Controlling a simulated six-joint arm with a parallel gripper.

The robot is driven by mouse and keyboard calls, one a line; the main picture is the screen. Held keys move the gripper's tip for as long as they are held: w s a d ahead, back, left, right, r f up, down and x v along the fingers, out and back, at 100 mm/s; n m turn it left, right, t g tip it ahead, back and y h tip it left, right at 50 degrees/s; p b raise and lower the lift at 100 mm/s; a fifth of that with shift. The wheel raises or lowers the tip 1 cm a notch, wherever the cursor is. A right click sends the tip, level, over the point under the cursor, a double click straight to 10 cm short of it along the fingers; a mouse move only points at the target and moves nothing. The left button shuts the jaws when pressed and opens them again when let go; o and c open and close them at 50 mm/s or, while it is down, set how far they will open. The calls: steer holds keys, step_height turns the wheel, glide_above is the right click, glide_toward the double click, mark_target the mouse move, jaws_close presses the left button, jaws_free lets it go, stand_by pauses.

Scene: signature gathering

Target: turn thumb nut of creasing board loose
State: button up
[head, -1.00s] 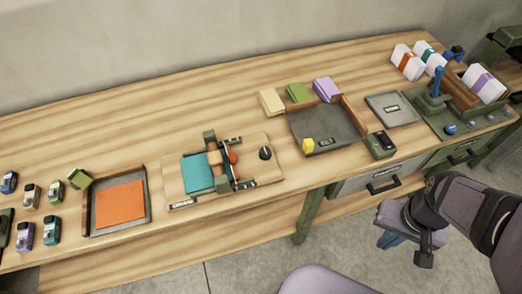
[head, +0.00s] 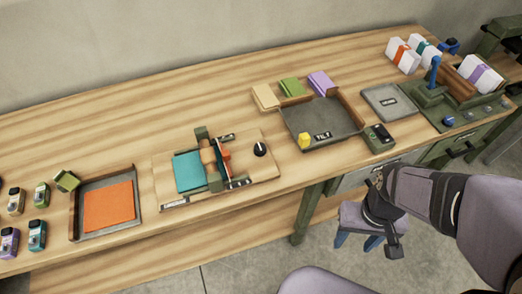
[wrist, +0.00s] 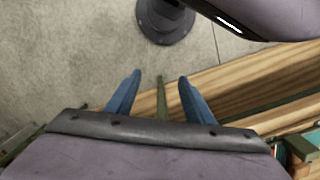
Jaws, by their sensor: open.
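The creasing board (head: 272,172) is a pale wooden board in the middle of the bench in the head view.
A grey tray (head: 335,135) with a yellow piece (head: 304,141) stands right of the board. A tray with an orange sheet (head: 108,206) and several stampers stand left. The bench front edge lies between my gripper and the board. Floor is open below.

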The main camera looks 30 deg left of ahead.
steer(key=w+a+f+n+b, duration=0.2)
steer(key=a+f+n+b, duration=0.15)
steer(key=a+f, duration=0.35)
steer(key=w+a+r+t+b, duration=0.1)
steer(key=w+a, duration=0.1)
steer(key=a, duration=0.4)
steer(key=w+a+r+n+y, duration=0.1)
steer(key=w+a, duration=0.2)
steer(key=a, duration=0.3)
steer(key=w+a+r+n+t+b, duration=0.1)
steer(key=w+a, duration=0.1)
steer(key=a, duration=0.4)
steer(key=shift+w+a+r+t+y+b, duration=0.15)
steer(key=shift+w+r+t+y+b, duration=0.15)
steer(key=shift+w+r+y, duration=0.1)
steer(key=t+y, duration=0.2)
glide_toward(260, 147)
steer(key=shift+w+a+f, duration=0.1)
steer(key=shift+w+a, duration=0.1)
steer(key=shift+w, duration=0.05)
steer(key=shift+p+x, duration=0.95)
steer(key=shift+x, duration=2.65)
steer(key=shift+s+d, duration=0.1)
steer(key=shift+g, duration=0.3)
steer(key=c, duration=1)
